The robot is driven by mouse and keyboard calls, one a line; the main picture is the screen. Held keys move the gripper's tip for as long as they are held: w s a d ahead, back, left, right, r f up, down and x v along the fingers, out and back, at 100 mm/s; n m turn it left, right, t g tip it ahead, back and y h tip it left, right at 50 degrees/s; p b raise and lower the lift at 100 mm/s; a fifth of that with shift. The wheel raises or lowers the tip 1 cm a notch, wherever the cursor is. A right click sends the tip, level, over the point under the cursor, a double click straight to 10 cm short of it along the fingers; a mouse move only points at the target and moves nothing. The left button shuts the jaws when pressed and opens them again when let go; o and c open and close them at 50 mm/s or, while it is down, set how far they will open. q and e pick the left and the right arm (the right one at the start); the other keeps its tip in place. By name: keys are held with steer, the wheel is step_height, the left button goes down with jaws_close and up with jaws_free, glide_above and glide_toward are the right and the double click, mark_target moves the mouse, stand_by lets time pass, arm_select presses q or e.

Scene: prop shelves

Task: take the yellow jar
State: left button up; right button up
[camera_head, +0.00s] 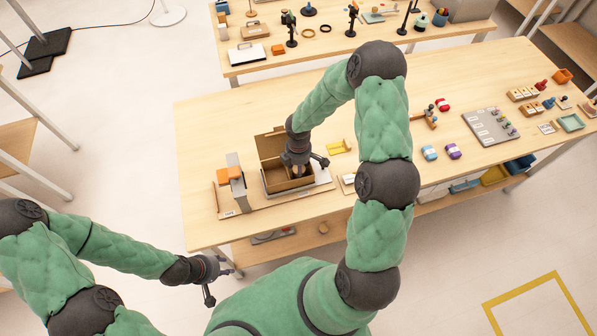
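I cannot make out a yellow jar for certain. A small yellow object (340,147) lies on the table just right of the open cardboard box (270,146), but its shape looks flat and angular rather than like a jar. My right gripper (300,168) reaches down over the box's opening. A small purplish thing shows by its fingers, and I cannot tell whether it is held. The gripper and arm hide part of the box's inside. My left gripper (220,284) is open and empty in front of the table's left front edge, with its fingers apart.
A wooden stand with an orange block (235,173) is left of the box. Blue (429,153) and purple (453,151) items and a grey tray (489,126) lie to the right. Another table (345,42) with props stands behind. The table's far left is clear.

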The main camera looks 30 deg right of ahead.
steer(key=shift+f, duration=0.85)
steer(key=c, duration=0.9)
steer(key=shift+r, duration=0.1)
